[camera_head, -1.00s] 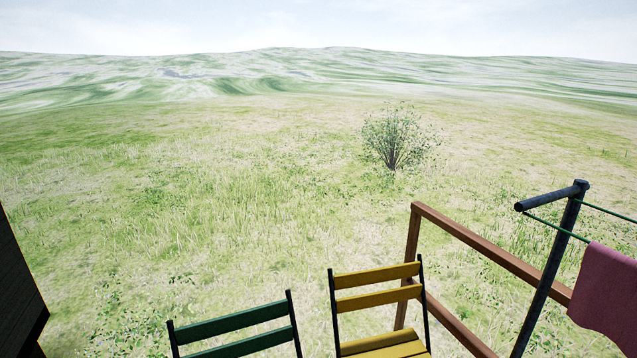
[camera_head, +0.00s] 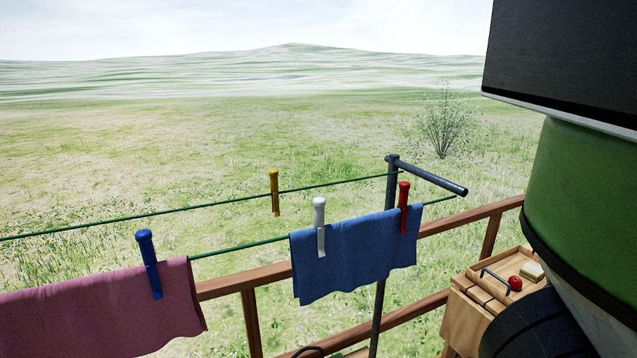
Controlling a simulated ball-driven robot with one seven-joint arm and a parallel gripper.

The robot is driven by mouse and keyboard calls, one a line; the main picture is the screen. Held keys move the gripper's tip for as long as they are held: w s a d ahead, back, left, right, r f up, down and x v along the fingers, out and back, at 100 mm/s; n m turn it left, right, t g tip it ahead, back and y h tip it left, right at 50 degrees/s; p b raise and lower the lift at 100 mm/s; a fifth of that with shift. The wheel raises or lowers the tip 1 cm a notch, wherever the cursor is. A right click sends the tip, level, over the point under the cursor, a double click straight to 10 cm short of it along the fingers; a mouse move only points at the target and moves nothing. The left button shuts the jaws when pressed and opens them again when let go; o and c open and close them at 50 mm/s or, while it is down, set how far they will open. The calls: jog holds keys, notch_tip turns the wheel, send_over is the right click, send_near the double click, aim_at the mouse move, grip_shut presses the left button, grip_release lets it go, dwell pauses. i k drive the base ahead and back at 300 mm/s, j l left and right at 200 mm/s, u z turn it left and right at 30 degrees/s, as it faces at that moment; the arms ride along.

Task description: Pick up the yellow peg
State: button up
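The yellow peg (camera_head: 275,193) is clipped upright on the far green clothesline, left of the dark post, with nothing hanging from it. A white peg (camera_head: 319,227) and a red peg (camera_head: 403,208) hold a blue cloth (camera_head: 350,262) on the nearer line. A blue peg (camera_head: 149,264) sits at the right end of a pink cloth (camera_head: 90,315) on the same nearer line. My gripper is not in view. A large green and black body fills the right side and hides what lies behind it.
A dark post (camera_head: 391,185) with a crossbar carries the lines. A brown wooden railing (camera_head: 250,276) runs below and behind them. A wooden crate (camera_head: 487,297) with a red item stands at lower right. Open grass lies beyond the railing.

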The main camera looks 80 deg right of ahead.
aim_at(273, 174)
jog(key=z, duration=1.1)
jog(key=k+l+u, duration=0.15)
jog(key=k+l, duration=0.15)
jog(key=l, duration=0.1)
